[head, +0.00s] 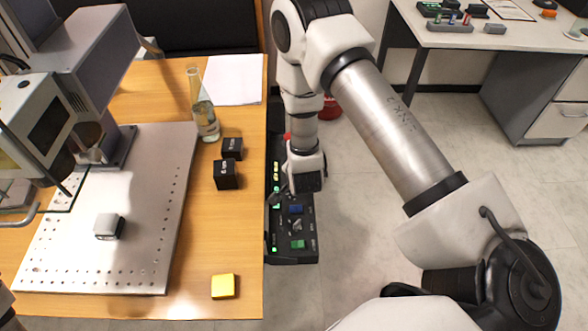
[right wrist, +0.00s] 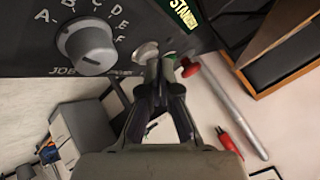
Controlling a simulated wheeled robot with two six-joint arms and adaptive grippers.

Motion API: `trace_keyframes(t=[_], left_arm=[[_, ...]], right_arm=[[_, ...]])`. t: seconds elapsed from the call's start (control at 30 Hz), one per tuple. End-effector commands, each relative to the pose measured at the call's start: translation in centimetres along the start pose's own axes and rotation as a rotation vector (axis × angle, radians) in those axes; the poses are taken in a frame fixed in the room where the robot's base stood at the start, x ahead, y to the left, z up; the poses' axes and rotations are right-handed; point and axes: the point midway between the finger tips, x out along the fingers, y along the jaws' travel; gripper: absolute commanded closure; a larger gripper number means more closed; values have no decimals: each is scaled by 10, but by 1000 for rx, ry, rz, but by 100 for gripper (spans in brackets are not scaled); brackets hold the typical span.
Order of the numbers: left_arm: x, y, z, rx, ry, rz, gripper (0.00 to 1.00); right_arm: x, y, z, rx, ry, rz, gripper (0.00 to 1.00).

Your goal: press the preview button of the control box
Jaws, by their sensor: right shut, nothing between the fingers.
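The black control box (head: 292,225) lies beside the table's right edge in the head view, with a blue button, a green button and green lights. The right wrist view shows its panel (right wrist: 20,45) close up, with a lettered JOB knob (right wrist: 88,45), a green STANDBY display (right wrist: 184,13) and a pale round button (right wrist: 146,52). No preview label is readable. My right gripper (right wrist: 165,62) is shut and empty, its fingertips at the panel's edge beside the pale button. I cannot tell whether they touch it.
The laser marker (head: 70,60) stands over a perforated metal plate (head: 150,215) with a small grey block (head: 109,226). Two black cubes (head: 226,174), a glass flask (head: 206,120) and a yellow block (head: 223,286) are on the table. A second desk (head: 480,35) stands at the back right.

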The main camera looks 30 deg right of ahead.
Motion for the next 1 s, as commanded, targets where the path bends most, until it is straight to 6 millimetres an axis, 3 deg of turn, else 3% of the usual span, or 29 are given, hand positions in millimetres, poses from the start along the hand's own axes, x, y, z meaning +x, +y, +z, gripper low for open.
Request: trace_keyframes(t=[1.0], left_arm=[[-7,0,0,0,0,0,54]], right_arm=[[-6,-5,-5,0,0,0,100]])
